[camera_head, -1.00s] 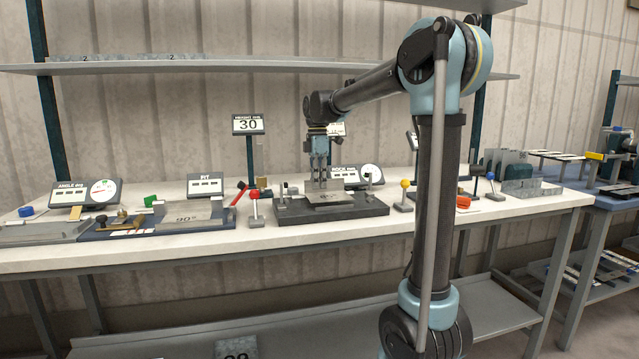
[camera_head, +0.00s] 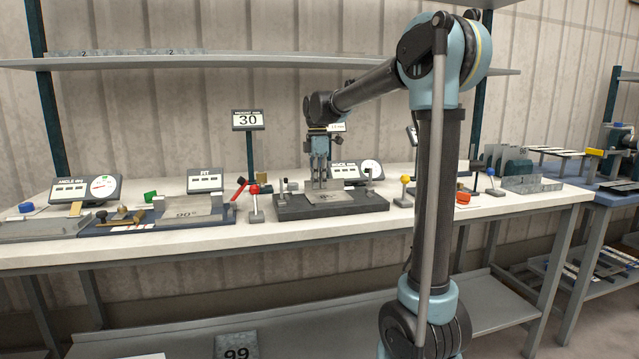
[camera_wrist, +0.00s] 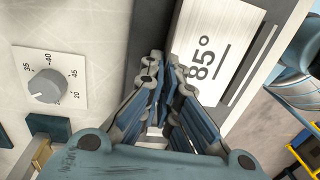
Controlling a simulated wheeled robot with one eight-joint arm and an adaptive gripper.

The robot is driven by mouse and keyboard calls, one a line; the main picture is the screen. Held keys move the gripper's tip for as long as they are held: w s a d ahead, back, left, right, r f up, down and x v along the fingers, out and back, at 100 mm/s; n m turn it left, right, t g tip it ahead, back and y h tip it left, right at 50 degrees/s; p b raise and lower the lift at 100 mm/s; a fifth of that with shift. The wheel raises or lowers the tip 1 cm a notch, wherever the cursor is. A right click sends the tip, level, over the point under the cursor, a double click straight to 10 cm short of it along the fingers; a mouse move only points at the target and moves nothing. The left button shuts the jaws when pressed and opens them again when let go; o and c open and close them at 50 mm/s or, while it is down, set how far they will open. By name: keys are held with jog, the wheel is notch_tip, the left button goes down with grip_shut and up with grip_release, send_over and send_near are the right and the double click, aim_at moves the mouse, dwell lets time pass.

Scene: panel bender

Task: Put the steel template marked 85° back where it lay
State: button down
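The steel template (camera_head: 328,197) is a flat, pale grey plate on the dark block (camera_head: 287,209) in the middle of the bench. In the wrist view the template (camera_wrist: 222,30) shows black 85° lettering, beside a dark strip. My gripper (camera_head: 320,184) points straight down over the template's back part. In the wrist view the fingertips (camera_wrist: 166,64) are close together beside the template's near left edge and partly overlap it. Whether they touch or grip the template is hidden.
A flat plate marked 90° (camera_head: 188,213) lies in a blue tray to the left. Small posts with red (camera_head: 254,190) and yellow (camera_head: 404,180) knobs flank the block. A display (camera_head: 345,173) stands behind it. A dial knob (camera_wrist: 47,85) shows in the wrist view.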

dwell(0.3)
jog(key=c, duration=1.7)
grip_release()
jog(key=r, duration=0.4)
jog(key=w+r, duration=0.1)
jog(key=r, duration=0.6)
jog(key=shift+w+a+r, duration=0.15)
jog(key=shift+r, duration=0.25)
